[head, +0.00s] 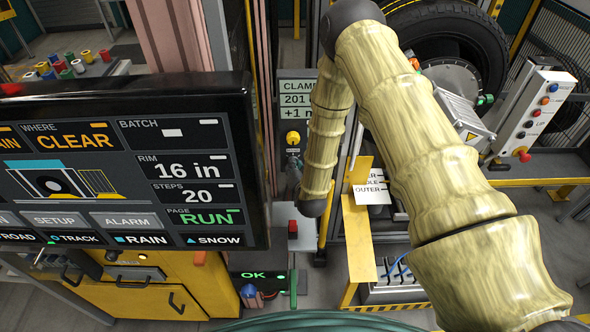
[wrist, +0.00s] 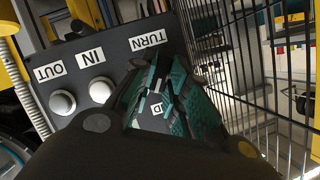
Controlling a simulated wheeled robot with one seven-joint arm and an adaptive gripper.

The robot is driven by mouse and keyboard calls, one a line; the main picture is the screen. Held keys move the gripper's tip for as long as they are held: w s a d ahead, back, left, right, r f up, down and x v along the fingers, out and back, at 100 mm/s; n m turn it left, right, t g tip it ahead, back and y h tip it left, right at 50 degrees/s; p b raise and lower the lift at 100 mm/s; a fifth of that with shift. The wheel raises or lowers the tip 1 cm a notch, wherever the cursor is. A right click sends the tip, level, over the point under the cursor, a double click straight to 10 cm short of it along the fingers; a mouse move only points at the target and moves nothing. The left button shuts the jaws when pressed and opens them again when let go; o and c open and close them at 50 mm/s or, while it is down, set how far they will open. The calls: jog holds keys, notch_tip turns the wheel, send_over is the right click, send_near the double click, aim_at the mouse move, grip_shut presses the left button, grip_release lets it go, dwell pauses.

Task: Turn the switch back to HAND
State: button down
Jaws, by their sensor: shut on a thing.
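My gripper (wrist: 163,90) shows in the wrist view, its dark teal-padded fingers closed together at the dark control panel (wrist: 108,52), below the upside-down TURN label (wrist: 150,38). The switch knob is hidden between the fingers, so its pointing direction cannot be read. Part of a white label (wrist: 157,107) ending in D shows between the fingers. In the head view my gripper (head: 293,175) is small and partly hidden by my forearm, at the post below the CLAMP display (head: 297,100).
Two white round buttons (wrist: 62,102) sit beside the fingers under OUT and IN labels. A wire mesh fence (wrist: 250,60) stands close on the right. In the head view, a large monitor (head: 125,165) fills the left, and a tyre (head: 450,40) stands behind my arm.

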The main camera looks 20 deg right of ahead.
jog(key=n+h+b, duration=0.1)
jog(key=n+g, duration=0.1)
jog(key=n+h+b, duration=0.1)
jog(key=n, duration=0.1)
jog(key=shift+a+h+b, duration=0.25)
jog(key=shift+h+b, duration=0.05)
dwell(0.5)
jog(key=c, duration=1.4)
grip_release()
jog(key=shift+r, duration=0.1)
jog(key=v, duration=1.2)
jog(key=shift+w+a, duration=0.1)
jog(key=shift+r, duration=0.15)
